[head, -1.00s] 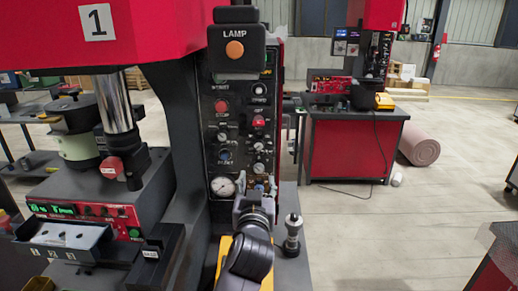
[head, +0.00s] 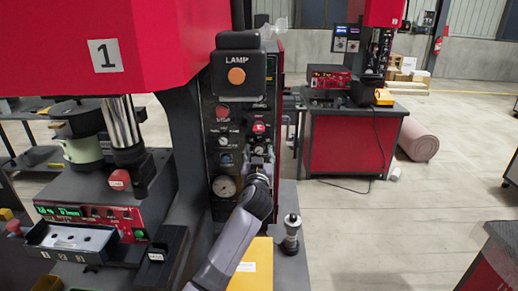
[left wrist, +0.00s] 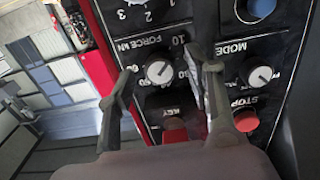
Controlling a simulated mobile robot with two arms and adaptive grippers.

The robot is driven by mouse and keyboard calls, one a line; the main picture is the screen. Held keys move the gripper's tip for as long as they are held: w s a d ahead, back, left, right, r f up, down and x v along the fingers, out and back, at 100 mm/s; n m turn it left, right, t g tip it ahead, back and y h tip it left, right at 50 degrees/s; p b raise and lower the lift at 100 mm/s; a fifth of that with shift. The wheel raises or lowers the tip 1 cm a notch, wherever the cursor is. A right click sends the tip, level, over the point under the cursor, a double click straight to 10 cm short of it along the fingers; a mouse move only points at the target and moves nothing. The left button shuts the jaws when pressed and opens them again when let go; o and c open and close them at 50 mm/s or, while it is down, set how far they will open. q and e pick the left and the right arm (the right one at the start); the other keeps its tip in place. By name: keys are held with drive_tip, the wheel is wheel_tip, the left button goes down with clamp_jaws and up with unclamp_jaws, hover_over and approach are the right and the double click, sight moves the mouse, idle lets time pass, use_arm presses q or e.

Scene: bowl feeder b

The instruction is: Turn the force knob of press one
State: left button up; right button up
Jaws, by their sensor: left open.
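Press one, the red machine marked "1" (head: 104,55), stands at the left in the head view with its dark control panel (head: 207,115) facing me. In the left wrist view the force knob (left wrist: 160,71), a small round knob with a pale pointer, sits under the label "FORCE kN", which appears upside down. My left gripper (left wrist: 163,64) is open, with one finger on either side of the knob; contact cannot be told. In the head view my left gripper (head: 262,168) is at the panel's right side and covers part of it. My right gripper is not in view.
Near the force knob are the mode knob (left wrist: 260,77), the red stop button (left wrist: 245,121) and a red key switch (left wrist: 174,130). The lamp box (head: 238,76) juts out above. A pressure gauge (head: 225,186) and a yellow box (head: 255,262) are below.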

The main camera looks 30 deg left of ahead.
use_arm(q)
drive_tip(key=shift+x, duration=0.85)
drive_tip(key=shift+c, duration=0.4)
clamp_jaws()
